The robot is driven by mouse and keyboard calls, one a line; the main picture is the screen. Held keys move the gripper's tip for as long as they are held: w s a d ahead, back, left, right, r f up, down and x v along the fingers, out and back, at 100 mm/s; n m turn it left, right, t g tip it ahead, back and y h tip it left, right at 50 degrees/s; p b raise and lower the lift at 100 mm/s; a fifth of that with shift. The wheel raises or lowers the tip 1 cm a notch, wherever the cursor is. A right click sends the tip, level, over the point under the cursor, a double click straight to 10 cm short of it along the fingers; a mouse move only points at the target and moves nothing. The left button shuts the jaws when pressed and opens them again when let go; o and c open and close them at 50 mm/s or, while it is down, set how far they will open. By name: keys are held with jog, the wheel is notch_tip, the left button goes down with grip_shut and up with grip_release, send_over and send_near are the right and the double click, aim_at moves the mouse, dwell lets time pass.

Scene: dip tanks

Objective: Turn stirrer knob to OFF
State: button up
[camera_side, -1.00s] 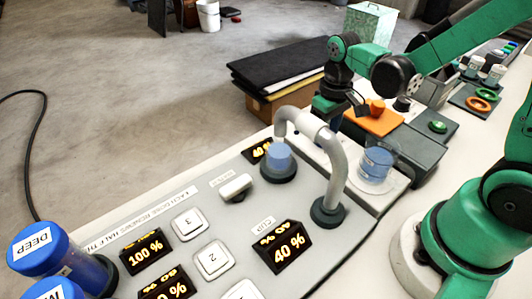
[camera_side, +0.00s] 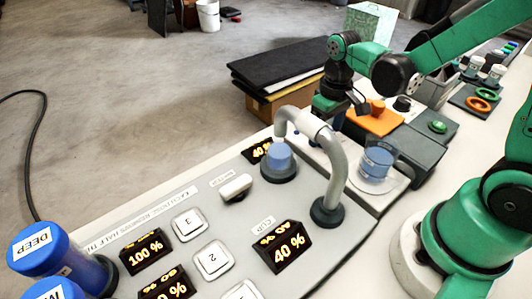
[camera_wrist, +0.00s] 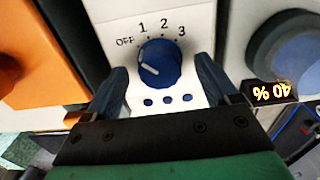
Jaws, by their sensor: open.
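The blue stirrer knob (camera_wrist: 163,62) sits on a white panel in the wrist view, with OFF, 1, 2 and 3 printed around its top. Its white pointer mark lies on the lower left part of the knob, below the OFF label. My gripper (camera_wrist: 160,68) is open, with one dark finger on each side of the knob and a gap to it on both sides. In the side view my gripper (camera_side: 333,106) is low over the panel, behind the grey pipe. The knob cannot be made out there.
A curved grey pipe (camera_side: 340,160) rises close to my gripper. A clear cup of blue liquid (camera_side: 377,163) stands to its right. An orange block (camera_side: 372,124) is just beside my gripper, and black folders (camera_side: 275,68) lie on a box behind.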

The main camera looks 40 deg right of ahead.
jog(key=shift+r, duration=2.75)
jog(key=s+a+r+t, duration=0.2)
jog(key=a+r+t, duration=0.2)
jog(key=t, duration=0.3)
jog(key=shift+s, duration=0.15)
